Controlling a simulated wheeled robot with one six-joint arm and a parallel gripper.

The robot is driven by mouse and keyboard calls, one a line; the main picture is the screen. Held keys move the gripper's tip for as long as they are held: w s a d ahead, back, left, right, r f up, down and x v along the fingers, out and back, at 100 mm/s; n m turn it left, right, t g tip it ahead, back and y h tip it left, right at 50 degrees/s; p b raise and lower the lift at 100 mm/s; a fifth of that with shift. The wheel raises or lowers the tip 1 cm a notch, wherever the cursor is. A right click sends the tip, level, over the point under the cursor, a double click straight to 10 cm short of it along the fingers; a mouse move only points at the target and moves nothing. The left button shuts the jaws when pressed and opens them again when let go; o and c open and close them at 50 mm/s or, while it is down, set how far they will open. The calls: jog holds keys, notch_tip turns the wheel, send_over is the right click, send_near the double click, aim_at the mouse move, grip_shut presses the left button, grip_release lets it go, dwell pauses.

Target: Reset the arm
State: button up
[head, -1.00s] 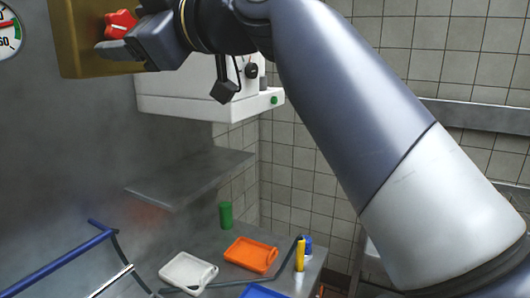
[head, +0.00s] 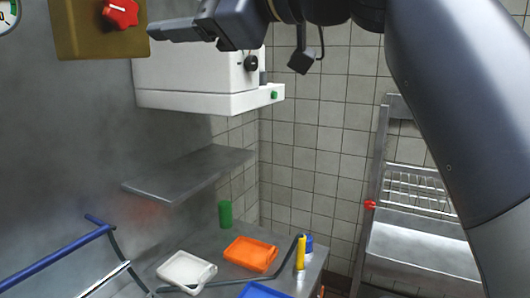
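My gripper (head: 165,31) is at the top left of the head view, just right of the red knob (head: 121,12). The knob sits on a brass-coloured box (head: 85,35). A small gap shows between the fingertips and the knob. The fingers are seen from the side and overlap, so their opening is hidden. Nothing is seen held in them. My arm stretches from the top middle down to the right edge.
A white machine (head: 190,85) hangs on the wall behind my gripper, above a metal shelf (head: 190,172). A white tray (head: 186,271), an orange tray (head: 250,254) and a green cylinder (head: 225,214) are on the counter. A metal rack (head: 418,195) stands at right.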

jog(key=shift+d, duration=0.25)
jog(key=shift+f, duration=0.15)
